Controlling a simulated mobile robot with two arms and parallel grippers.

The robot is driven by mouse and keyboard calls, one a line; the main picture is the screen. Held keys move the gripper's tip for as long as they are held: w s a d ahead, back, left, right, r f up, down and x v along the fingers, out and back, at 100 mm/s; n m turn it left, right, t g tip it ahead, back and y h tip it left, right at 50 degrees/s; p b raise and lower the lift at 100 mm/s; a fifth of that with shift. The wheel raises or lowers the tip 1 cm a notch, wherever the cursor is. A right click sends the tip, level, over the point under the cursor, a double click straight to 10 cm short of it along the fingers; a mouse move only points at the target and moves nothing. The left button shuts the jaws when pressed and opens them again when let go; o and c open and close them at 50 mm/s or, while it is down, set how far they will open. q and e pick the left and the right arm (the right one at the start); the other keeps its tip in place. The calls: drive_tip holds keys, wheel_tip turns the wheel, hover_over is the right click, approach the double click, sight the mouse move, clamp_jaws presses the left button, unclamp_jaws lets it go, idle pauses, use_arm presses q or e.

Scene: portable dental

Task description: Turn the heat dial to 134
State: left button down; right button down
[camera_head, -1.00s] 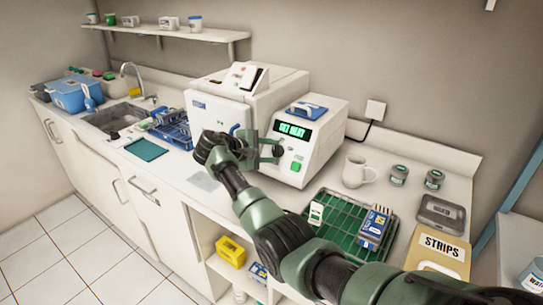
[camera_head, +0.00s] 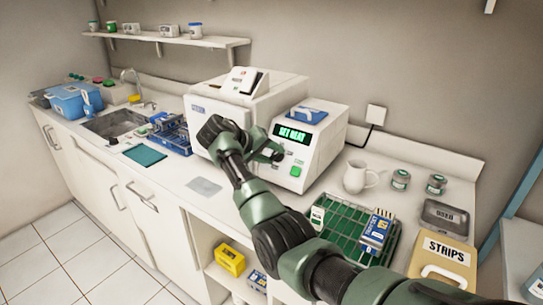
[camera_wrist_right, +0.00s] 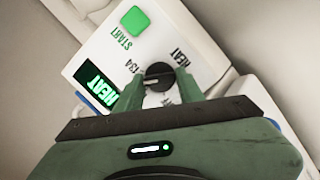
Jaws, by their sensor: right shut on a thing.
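The heat dial (camera_wrist_right: 160,75) is a round black knob with a pale pointer mark, on the white front panel of the sterilizer (camera_head: 318,150). In the right wrist view "134" is printed to its upper left and "HEAT" to its upper right; another label below is partly hidden. The pale mark points roughly left in that view; I cannot tell if it lines up exactly with "134". My right gripper (camera_wrist_right: 160,85) has a finger on each side of the dial and is shut on it. In the head view the right gripper (camera_head: 273,152) hides the dial. My left gripper is out of view.
The green START button (camera_head: 296,171) is close by the gripper. A green-lined wire tray (camera_head: 345,232), a white mug (camera_head: 357,177) and small tins stand to the right. The sink (camera_head: 115,123) is at left.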

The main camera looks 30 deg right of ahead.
drive_tip(key=m+y, duration=0.1)
drive_tip(key=m, duration=0.3)
drive_tip(key=shift+m+t, duration=0.3)
drive_tip(key=shift+t, duration=0.1)
drive_tip(key=shift+m, duration=0.3)
drive_tip(key=c, duration=0.9)
unclamp_jaws()
drive_tip(key=b+v, duration=0.1)
drive_tip(key=v, duration=0.6)
drive_tip(key=shift+s+a+r, duration=0.1)
drive_tip(key=shift+a+r, duration=0.15)
drive_tip(key=shift+r, duration=0.05)
drive_tip(key=shift+r, duration=0.1)
